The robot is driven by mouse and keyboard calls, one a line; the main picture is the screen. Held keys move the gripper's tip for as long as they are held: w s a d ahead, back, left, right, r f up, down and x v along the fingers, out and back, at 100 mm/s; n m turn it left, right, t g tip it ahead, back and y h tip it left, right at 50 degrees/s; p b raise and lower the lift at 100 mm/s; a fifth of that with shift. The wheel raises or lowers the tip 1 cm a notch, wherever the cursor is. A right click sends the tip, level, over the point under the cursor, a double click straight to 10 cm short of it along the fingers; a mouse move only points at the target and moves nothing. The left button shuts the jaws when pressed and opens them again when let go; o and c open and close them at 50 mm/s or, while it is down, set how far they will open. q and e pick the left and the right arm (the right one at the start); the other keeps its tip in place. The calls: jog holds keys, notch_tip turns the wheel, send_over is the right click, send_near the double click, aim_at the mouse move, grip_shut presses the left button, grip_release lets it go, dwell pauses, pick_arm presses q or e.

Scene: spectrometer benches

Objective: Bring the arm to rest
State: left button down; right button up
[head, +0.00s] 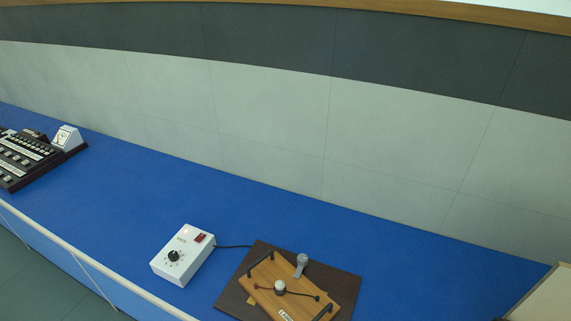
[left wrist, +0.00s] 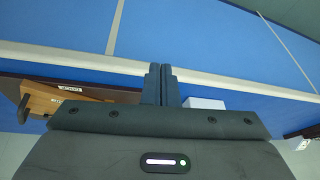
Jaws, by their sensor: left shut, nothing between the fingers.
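My left gripper (left wrist: 161,85) shows in the left wrist view with its two dark fingers pressed together and nothing between them. Blue bench surface and a pale edge strip lie beyond the fingertips. No gripper shows in the head view, and my right gripper is in neither view.
In the head view, a white control box (head: 170,270) with a dial and red switch stands on the blue bench (head: 130,190). A cable links it to a wooden apparatus on a dark board (head: 346,285). A dark panel (head: 40,165) with a white meter (head: 68,138) stands far left.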

pick_arm(q)
jog(key=s+a+f+g+b, duration=0.1)
jog(key=s+a+f+b, duration=0.15)
jog(key=f, duration=1.75)
jog(key=s+a+f+g+b, duration=0.15)
jog(key=f+b, duration=0.25)
jog(key=f, duration=1.6)
jog(key=s+f+n+b, duration=0.1)
jog(key=s+f+b, duration=0.3)
jog(key=s+f, duration=1.4)
jog(key=shift+f+g, duration=0.35)
jog(key=shift+f, duration=0.5)
